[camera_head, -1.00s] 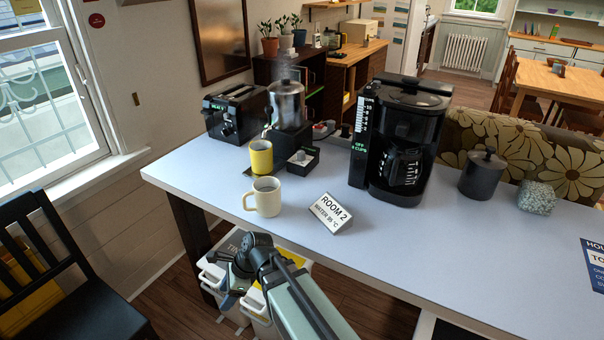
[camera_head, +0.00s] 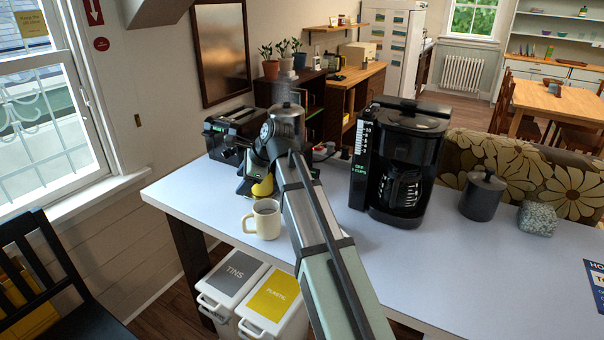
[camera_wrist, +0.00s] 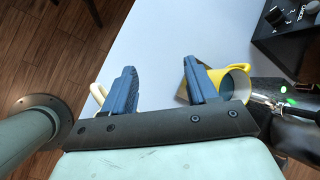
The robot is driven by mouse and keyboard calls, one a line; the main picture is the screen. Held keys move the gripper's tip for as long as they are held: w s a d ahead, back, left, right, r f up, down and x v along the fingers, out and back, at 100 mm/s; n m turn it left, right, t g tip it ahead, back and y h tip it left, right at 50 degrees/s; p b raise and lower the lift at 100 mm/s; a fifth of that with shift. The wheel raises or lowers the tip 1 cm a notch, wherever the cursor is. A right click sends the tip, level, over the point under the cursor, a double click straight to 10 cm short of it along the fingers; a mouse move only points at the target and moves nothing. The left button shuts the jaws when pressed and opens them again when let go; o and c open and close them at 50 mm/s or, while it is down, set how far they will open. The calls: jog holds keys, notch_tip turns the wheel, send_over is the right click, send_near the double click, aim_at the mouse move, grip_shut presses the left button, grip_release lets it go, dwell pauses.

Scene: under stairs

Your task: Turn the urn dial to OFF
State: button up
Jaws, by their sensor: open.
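The steaming metal urn (camera_head: 287,110) stands at the far left of the counter, mostly hidden behind my arm in the head view. In the wrist view, its metal tap (camera_wrist: 262,102) and a dark part with small green lights show at the right edge. I cannot make out its dial or its setting. My gripper (camera_wrist: 160,68) is open, with nothing between its blue fingers. It is over the counter in front of the urn. The yellow mug (camera_wrist: 236,80) is beside and beyond the right finger, near the tap; it is partly covered in the head view (camera_head: 262,188).
A cream mug (camera_head: 265,221) stands nearer the counter's front, partly behind the left finger in the wrist view. A black toaster (camera_head: 222,140) is left of the urn. A coffee maker (camera_head: 405,150) stands to the right. Bins (camera_head: 232,283) are below the counter.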

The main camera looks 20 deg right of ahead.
jog(key=w+d+r+m+g+h, duration=0.1)
jog(key=w+d+r+m+h, duration=0.15)
jog(key=d+m, duration=0.6)
jog(key=w+d+r+m+h, duration=0.1)
jog(key=w+d+r+m, duration=0.25)
jog(key=d, duration=1.05)
jog(key=x, duration=1.3)
jog(key=shift+s+a+f, duration=0.1)
jog(key=shift+a+f, duration=0.2)
jog(key=shift+f, duration=0.1)
jog(key=c, duration=1.1)
